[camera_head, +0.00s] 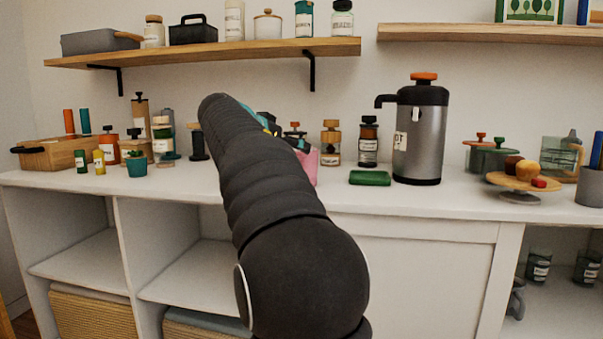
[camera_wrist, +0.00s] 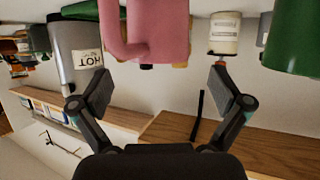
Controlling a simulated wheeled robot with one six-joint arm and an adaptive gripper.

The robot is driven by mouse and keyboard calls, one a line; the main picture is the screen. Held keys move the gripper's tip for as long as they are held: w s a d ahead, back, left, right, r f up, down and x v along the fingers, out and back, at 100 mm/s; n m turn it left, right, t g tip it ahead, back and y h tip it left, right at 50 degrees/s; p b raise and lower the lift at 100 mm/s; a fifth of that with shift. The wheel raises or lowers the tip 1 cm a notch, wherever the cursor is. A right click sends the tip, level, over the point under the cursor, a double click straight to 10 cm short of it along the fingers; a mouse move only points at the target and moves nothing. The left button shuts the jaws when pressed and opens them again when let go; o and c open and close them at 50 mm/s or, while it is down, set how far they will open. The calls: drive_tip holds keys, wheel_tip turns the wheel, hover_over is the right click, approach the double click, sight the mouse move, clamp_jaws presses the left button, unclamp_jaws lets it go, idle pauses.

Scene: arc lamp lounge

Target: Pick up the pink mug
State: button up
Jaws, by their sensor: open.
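The pink mug (camera_head: 309,165) stands on the white counter in the head view, mostly hidden behind my dark arm. In the wrist view, which looks upside down, the pink mug (camera_wrist: 165,28) is large at the top middle, cut off by the frame edge, with its handle toward the left. My gripper (camera_wrist: 158,88) is open, with one finger on each side and nothing visible between them. The mug shows beyond the fingertips, roughly centred between them. In the head view my gripper is mostly hidden behind the arm.
Jars and bottles line the counter (camera_head: 460,207) behind and left. In the wrist view, a large green object (camera_wrist: 294,38) is near the right finger. Wall shelves (camera_head: 205,54) hang above.

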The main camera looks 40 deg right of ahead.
sight(301, 155)
drive_tip(key=shift+f+x, duration=0.15)
drive_tip(key=shift+x, duration=1.4)
drive_tip(key=shift+f+x, duration=0.1)
drive_tip(key=shift+x, duration=1.4)
drive_tip(key=shift+s+a+r, duration=0.1)
drive_tip(key=shift+s, duration=0.05)
drive_tip(key=c, duration=1.6)
